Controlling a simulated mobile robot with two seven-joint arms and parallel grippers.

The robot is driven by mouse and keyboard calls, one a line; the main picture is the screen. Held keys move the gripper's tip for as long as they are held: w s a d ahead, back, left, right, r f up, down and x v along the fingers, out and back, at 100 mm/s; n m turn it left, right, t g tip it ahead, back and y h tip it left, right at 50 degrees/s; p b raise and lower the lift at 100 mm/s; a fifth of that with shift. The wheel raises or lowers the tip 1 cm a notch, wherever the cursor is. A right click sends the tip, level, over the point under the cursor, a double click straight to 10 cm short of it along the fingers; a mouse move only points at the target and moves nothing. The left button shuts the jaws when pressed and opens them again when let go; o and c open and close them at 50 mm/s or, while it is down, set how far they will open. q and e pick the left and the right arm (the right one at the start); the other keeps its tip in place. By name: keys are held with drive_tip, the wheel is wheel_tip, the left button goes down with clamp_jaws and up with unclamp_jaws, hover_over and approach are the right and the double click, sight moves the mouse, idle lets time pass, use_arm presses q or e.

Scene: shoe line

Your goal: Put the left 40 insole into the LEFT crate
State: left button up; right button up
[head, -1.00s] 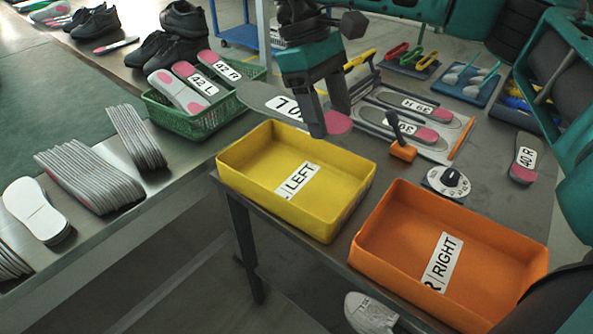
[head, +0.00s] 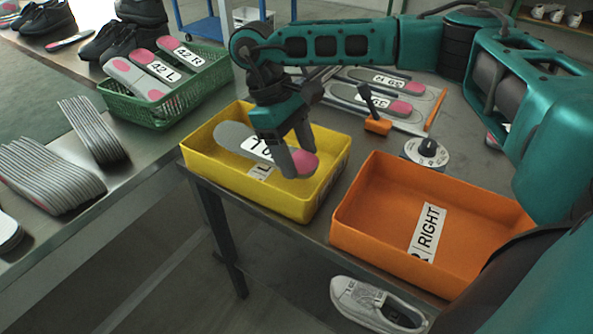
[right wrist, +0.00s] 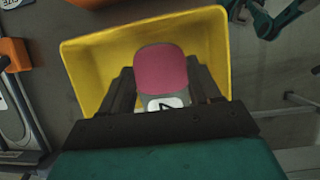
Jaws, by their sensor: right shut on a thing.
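The insole (head: 232,136) is grey with a pink heel and a white label, partly covered by my gripper; the label shows upside down in the head view. My right gripper (head: 296,170) is shut on it and holds it over the yellow LEFT crate (head: 318,205). In the right wrist view, the insole's pink end (right wrist: 160,72) shows between the fingers of the right gripper (right wrist: 162,92), with the yellow crate (right wrist: 88,62) around it. I cannot tell whether the insole touches the crate floor.
The orange RIGHT crate (head: 375,215) stands to the right of the yellow one. A green basket (head: 165,112) with labelled insoles is at the upper left. A pale shoe (head: 375,303) lies below.

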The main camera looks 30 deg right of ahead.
sight(297, 183)
wheel_tip(297, 183, down, 5)
drive_tip(key=shift+r+b, duration=0.2)
drive_tip(key=shift+b, duration=0.1)
drive_tip(key=shift+f, duration=0.15)
drive_tip(key=o, duration=1)
drive_tip(key=shift+o, duration=0.2)
drive_tip(key=shift+r, duration=0.25)
drive_tip(key=p+v, duration=0.1)
drive_tip(key=v, duration=0.9)
drive_tip(key=shift+w+a+r+p, duration=0.1)
drive_tip(key=shift+w+r+p, duration=0.1)
drive_tip(key=shift+p, duration=0.1)
drive_tip(key=shift+w+a+r, duration=0.1)
drive_tip(key=shift+w+r, duration=0.1)
drive_tip(key=shift+r, duration=0.45)
